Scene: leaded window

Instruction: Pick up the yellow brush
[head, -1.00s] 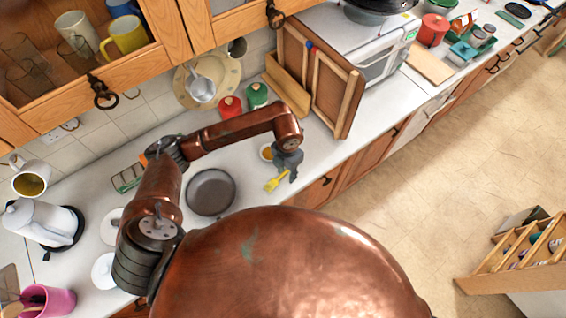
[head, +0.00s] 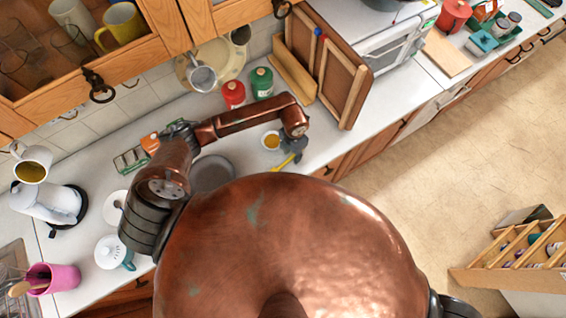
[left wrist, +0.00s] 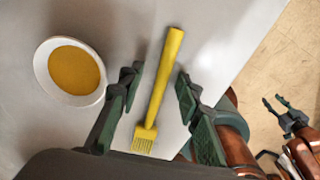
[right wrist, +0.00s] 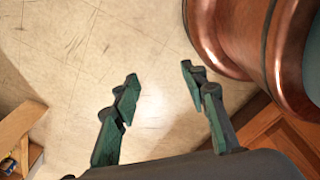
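The yellow brush (left wrist: 164,83) lies on the white countertop near its front edge, bristle end toward my wrist in the left wrist view. In the head view the brush (head: 284,162) shows partly beside my left gripper (head: 294,148). In the left wrist view my left gripper (left wrist: 160,84) is open, with one finger on each side of the brush handle and a gap on both sides. I cannot tell how far above the counter the fingers are. My right gripper (right wrist: 158,78) is open and empty over the floor in the right wrist view.
A small white bowl of yellow contents (left wrist: 75,72) stands just left of the brush. A dark round plate (head: 212,172) lies to the left on the counter. Red (head: 233,94) and green (head: 262,82) canisters stand behind. The counter's front edge is close by.

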